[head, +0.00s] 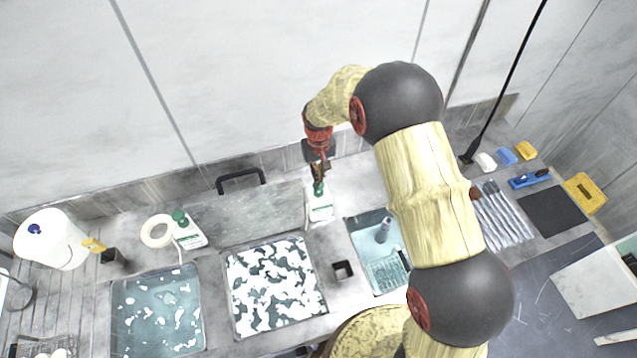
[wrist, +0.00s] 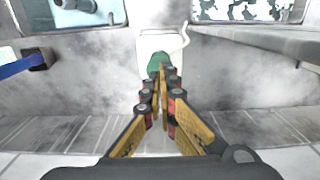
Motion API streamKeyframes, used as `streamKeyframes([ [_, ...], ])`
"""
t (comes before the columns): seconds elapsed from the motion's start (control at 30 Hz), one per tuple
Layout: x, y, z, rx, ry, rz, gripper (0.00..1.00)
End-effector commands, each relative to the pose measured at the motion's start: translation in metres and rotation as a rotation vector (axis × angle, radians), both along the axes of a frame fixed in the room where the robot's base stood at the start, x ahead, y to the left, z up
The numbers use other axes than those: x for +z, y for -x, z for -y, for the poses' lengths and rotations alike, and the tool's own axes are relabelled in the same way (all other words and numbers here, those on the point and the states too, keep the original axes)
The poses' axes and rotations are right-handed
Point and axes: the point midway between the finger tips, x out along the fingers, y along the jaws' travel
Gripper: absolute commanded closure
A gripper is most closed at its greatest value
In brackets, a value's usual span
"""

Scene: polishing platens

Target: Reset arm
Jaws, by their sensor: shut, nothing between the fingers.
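My gripper (head: 318,168) hangs at the end of my arm near the back wall, above a white bottle with a green cap (head: 320,205). In the wrist view my gripper (wrist: 164,72) has its yellow and black fingers together with nothing between them. The fingertips overlap the green cap of the white bottle (wrist: 157,45) in the picture. I cannot tell whether they touch it. The bottle stands upright on the bench behind the basins.
Basins with white foam (head: 272,285) and bluish liquid (head: 158,312) lie in front. A second green-capped bottle (head: 190,232), a tape roll (head: 156,231) and a white bucket (head: 52,240) stand left. Brushes (head: 503,213) and a dark pad (head: 553,212) lie right.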

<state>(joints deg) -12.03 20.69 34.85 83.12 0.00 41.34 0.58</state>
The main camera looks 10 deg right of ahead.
Motion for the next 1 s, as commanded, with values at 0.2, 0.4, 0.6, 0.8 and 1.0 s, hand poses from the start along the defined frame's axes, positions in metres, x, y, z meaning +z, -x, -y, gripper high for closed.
streamKeyframes([
  [0.2,0.000,0.000,0.000,0.000,0.000,0.000,1.00],
  [0.4,0.001,0.000,0.000,-0.001,0.000,0.002,1.00],
  [0.6,0.034,0.006,0.013,-0.018,-0.010,0.047,1.00],
  [0.8,0.093,0.039,0.040,-0.054,-0.024,0.133,1.00],
  [1.0,0.137,0.091,0.066,-0.089,-0.035,0.219,1.00],
])
